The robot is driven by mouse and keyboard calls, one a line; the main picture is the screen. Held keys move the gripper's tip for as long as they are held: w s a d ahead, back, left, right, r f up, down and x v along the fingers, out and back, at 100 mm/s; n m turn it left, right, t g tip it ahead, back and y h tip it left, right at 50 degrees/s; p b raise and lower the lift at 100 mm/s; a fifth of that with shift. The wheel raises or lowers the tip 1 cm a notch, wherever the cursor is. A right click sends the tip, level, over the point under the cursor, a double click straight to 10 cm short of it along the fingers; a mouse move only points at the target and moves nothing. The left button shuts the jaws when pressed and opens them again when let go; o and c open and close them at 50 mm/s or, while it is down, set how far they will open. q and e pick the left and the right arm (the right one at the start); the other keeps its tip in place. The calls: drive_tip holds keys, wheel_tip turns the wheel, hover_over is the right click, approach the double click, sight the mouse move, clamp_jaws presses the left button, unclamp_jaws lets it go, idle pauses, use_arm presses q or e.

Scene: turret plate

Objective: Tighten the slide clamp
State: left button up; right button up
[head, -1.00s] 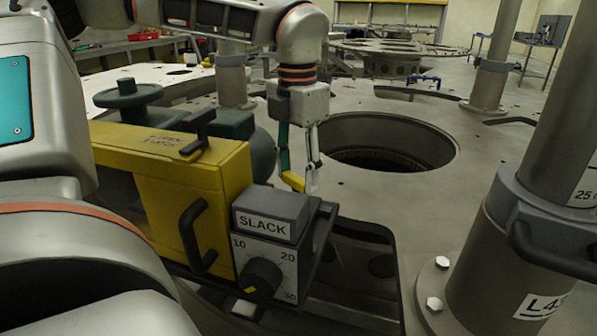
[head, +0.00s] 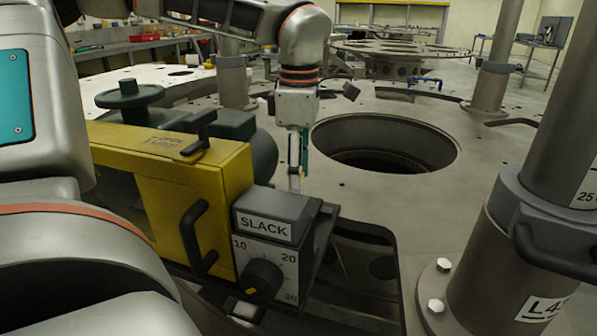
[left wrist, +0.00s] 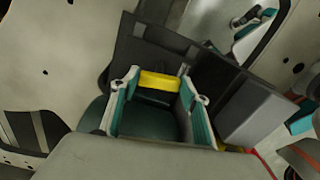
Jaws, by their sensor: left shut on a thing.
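The yellow machine (head: 205,175) carries a grey block marked SLACK (head: 268,213) above a dial plate with a black knob (head: 264,277). The knob's yellow mark points down and left. My left gripper (head: 296,182) points down just behind the SLACK block. In the left wrist view its two green-and-grey fingers (left wrist: 157,102) stand on either side of a short yellow bar (left wrist: 160,81) and are shut on it. In the head view the bar is hidden now. I cannot tell for sure whether this bar is the slide clamp's handle. My right gripper is not in view.
A plate with a wide round hole (head: 385,141) lies behind and right of the gripper. A thick grey post (head: 478,255) stands at the right.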

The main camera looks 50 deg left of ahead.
use_arm(q)
drive_tip(key=shift+r+m, duration=0.1)
drive_tip(key=shift+m, duration=0.8)
drive_tip(key=o, duration=1.1)
wheel_tip(320, 180, up, 12)
idle(0.4)
